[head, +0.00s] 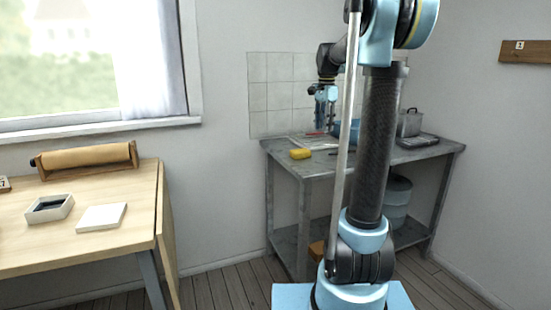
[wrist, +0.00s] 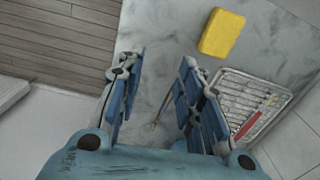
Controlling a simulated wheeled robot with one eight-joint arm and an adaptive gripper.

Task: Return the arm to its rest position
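My gripper (wrist: 158,100) points down over the grey metal side table (wrist: 150,35), its two blue fingers apart with nothing between them. In the head view my gripper (head: 325,95) hangs above the left part of that table (head: 345,165), apart from its top. My arm stands at the middle right of the head view and hides part of the table.
A yellow sponge (head: 300,154) and a wire rack (wrist: 245,100) with a red-handled tool lie below my gripper. A wooden table (head: 110,240) with a box and white square is at left.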

